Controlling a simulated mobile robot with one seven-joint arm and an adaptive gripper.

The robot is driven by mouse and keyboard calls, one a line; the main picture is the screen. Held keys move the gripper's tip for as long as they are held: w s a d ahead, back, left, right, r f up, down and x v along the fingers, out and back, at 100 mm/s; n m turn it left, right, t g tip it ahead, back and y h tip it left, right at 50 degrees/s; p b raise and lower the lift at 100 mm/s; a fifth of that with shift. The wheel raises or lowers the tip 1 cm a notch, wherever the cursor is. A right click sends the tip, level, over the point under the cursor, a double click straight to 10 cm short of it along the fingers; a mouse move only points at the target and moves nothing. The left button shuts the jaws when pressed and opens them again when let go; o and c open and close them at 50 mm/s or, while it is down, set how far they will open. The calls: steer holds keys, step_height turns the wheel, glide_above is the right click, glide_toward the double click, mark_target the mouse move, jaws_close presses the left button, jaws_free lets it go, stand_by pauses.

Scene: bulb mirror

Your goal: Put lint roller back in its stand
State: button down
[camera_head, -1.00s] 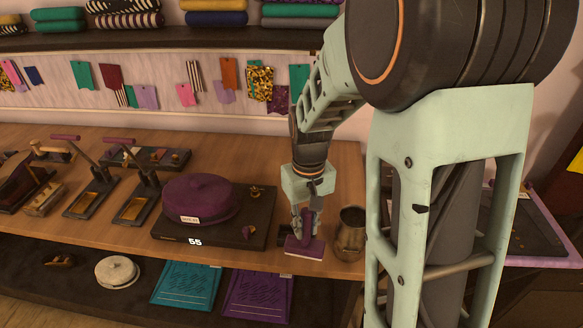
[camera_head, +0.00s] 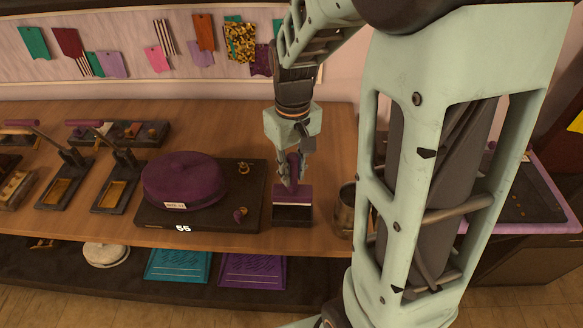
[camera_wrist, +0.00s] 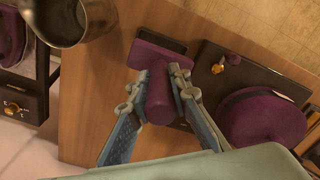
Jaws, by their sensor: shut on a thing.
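The lint roller (camera_head: 291,195) has a purple handle and a wide purple crosspiece; its front face looks dark with a light line in the head view. My gripper (camera_head: 292,178) is shut on its handle from above. In the wrist view, the fingers (camera_wrist: 160,84) press on both sides of the purple handle (camera_wrist: 159,104), and the crosspiece (camera_wrist: 152,57) lies beyond them. The lint roller is near the table's front edge; I cannot tell whether it touches the wood. A metal cup (camera_head: 345,213) is just right of it, also in the wrist view (camera_wrist: 68,18).
A purple hat (camera_head: 186,182) sits on a dark board (camera_head: 250,210) marked 55, close left of the lint roller. Dark hand presses (camera_head: 68,180) stand farther left. Below is a shelf with teal (camera_head: 178,266) and purple sheets (camera_head: 252,270). Bare wood (camera_head: 235,125) lies behind.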

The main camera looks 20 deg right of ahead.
mark_target(292, 155)
steer(key=shift+f+b, duration=1.6)
steer(key=shift+f, duration=0.5)
steer(key=shift+f, duration=0.25)
steer(key=shift+f+b, duration=1.5)
steer(key=shift+f, duration=0.15)
steer(key=c, duration=1.7)
jaws_free()
step_height(292, 155, up, 12)
steer(key=shift+r, duration=0.1)
